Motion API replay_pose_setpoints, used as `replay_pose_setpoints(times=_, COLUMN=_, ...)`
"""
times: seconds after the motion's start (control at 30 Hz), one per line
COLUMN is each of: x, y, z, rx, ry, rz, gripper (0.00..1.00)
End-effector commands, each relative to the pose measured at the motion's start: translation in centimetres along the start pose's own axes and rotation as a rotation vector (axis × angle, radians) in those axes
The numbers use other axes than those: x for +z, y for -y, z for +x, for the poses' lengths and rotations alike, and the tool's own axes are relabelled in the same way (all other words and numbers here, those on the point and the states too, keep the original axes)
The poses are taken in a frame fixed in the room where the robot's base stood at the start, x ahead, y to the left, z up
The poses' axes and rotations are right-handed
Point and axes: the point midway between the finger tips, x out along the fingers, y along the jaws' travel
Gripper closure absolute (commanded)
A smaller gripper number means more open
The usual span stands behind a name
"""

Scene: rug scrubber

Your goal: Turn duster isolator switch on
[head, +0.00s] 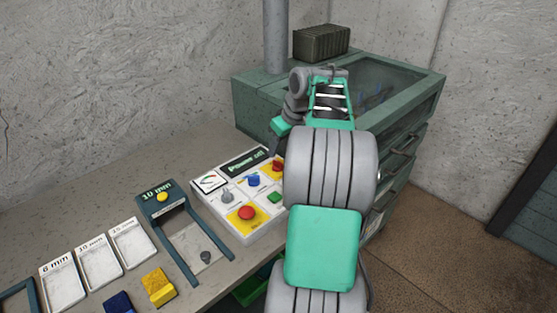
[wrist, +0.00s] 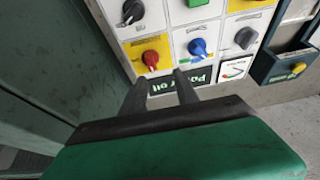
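The control panel (head: 262,226) is a white box on the bench, with a display reading "Power off" (head: 246,162). A red rotary switch on a yellow square (head: 277,165) sits at its far right corner, partly beside my arm. It also shows in the wrist view as a red switch (wrist: 150,57), with its handle tilted. I cannot read its label, so I cannot confirm it is the duster isolator. My gripper (head: 276,150) is over the panel's far edge. In the wrist view my gripper (wrist: 160,78) has its fingers apart and empty, near the red switch and not visibly gripping it.
A blue knob (wrist: 198,47) and a grey knob (wrist: 246,38) neighbour the red switch. A red mushroom button (head: 246,213) is at the panel's near side. A green cabinet (head: 255,98) stands behind. Trays (head: 98,262) and a dark stand (head: 180,240) lie left.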

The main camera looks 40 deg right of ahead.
Motion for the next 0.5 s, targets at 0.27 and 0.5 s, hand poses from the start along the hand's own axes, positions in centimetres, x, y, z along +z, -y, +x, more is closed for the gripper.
replay_pose_setpoints(times=0.27, x=0.5, y=-1.7, z=3.0, rx=0.001, ry=-0.004, rz=-0.009, gripper=0.64)
replay_pose_setpoints(times=0.5, x=0.3, y=-1.8, z=7.0, rx=0.004, ry=-0.006, rz=-0.008, gripper=0.64)
